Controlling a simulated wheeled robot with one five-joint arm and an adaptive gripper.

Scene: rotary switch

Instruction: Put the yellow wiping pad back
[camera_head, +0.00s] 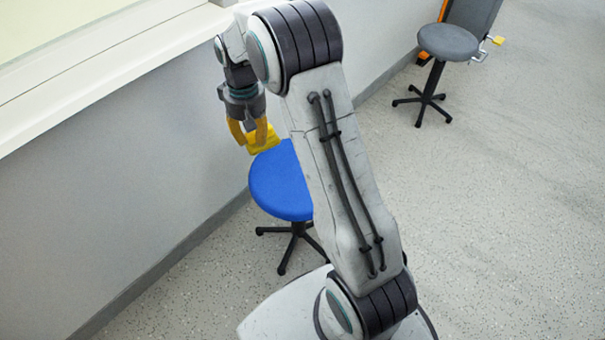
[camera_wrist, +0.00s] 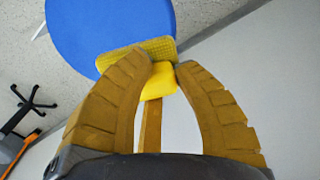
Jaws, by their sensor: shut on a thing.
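The yellow wiping pad (camera_wrist: 158,82) shows in the wrist view between the tips of my gripper (camera_wrist: 165,68). It has a bright yellow part and a darker, textured olive face. My gripper's curved fingers are shut on it. In the head view, my gripper (camera_head: 250,138) holds the pad (camera_head: 265,139) at the far edge of a blue stool seat (camera_head: 283,182). I cannot tell whether the pad touches the seat. The seat also shows behind the pad in the wrist view (camera_wrist: 95,30). Part of the stool is hidden by my arm.
A grey wall with a white ledge (camera_head: 90,75) runs along the left, close to my gripper. A grey stool (camera_head: 448,43) stands at the back right beside a dark and orange object (camera_head: 470,22). The speckled floor (camera_head: 500,200) on the right is clear.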

